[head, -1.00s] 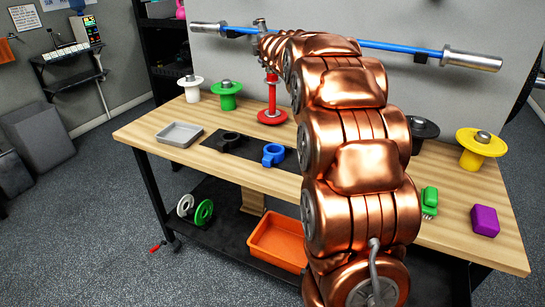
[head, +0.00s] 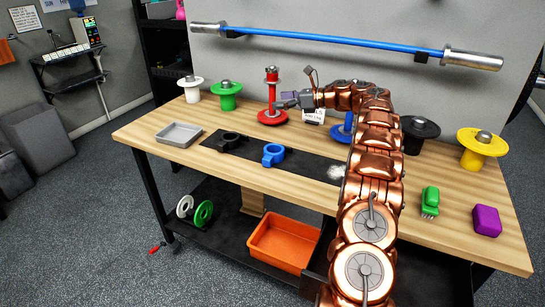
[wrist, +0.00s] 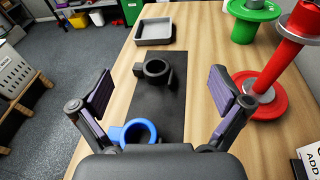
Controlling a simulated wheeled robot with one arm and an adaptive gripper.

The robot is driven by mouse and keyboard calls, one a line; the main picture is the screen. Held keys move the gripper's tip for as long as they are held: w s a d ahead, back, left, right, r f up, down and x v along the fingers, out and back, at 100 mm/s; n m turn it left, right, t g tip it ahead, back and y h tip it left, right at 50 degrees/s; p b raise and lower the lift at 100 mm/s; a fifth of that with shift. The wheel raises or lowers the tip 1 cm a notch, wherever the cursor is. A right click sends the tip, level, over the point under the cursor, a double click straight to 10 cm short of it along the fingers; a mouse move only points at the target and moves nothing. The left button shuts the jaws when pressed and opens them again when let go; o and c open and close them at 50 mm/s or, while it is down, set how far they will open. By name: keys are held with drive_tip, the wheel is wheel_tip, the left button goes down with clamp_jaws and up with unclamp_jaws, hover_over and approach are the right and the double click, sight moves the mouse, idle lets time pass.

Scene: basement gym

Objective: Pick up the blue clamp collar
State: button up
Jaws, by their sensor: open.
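The blue clamp collar (head: 273,154) lies on a black mat (head: 240,158) on the wooden workbench. A black clamp collar (head: 229,140) lies on the same mat to its left. My gripper (head: 280,101) is above the back of the bench, near the red plate stand, and points left. In the wrist view my gripper (wrist: 163,95) is open and empty, its purple-padded fingers wide apart. The blue collar (wrist: 138,132) shows low between the fingers, partly hidden by the gripper body, and the black collar (wrist: 157,72) is farther off.
A grey tray (head: 179,134) sits at the left of the bench. Red (head: 272,115), green (head: 227,96), white, blue, black and yellow stands line the back. A green brush (head: 430,202) and purple block (head: 485,220) lie at the right. An orange bin (head: 283,245) is below.

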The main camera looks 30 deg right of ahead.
sight(280, 147)
drive_tip(key=s+d+f+n+g, duration=0.1)
drive_tip(key=s+f, duration=0.2)
drive_tip(key=f, duration=0.1)
drive_tip(key=s+d+f+n+g, duration=0.1)
drive_tip(key=s+f, duration=0.1)
drive_tip(key=f, duration=0.1)
drive_tip(key=s+d+f+n+g, duration=0.1)
drive_tip(key=s+f+g, duration=0.1)
drive_tip(key=s+f, duration=0.1)
drive_tip(key=shift+s+f+n+y, duration=0.15)
drive_tip(key=shift+s+f+y, duration=0.05)
drive_tip(key=shift+f, duration=0.2)
drive_tip(key=shift+s+f+n+y, duration=0.15)
drive_tip(key=shift+f+y, duration=0.05)
drive_tip(key=shift+f, duration=0.2)
drive_tip(key=shift+a+f+g, duration=0.1)
drive_tip(key=shift+f+g, duration=0.05)
drive_tip(key=shift+g, duration=0.15)
drive_tip(key=shift+p+x, duration=0.7)
drive_tip(key=shift+x, duration=1.05)
drive_tip(key=p+x, duration=0.1)
drive_tip(key=x, duration=0.2)
drive_tip(key=shift+a, duration=0.1)
drive_tip(key=shift+w+a+f+p, duration=0.2)
drive_tip(key=shift+a+f+p, duration=0.05)
drive_tip(key=shift+a+p, duration=0.1)
drive_tip(key=shift+c, duration=0.3)
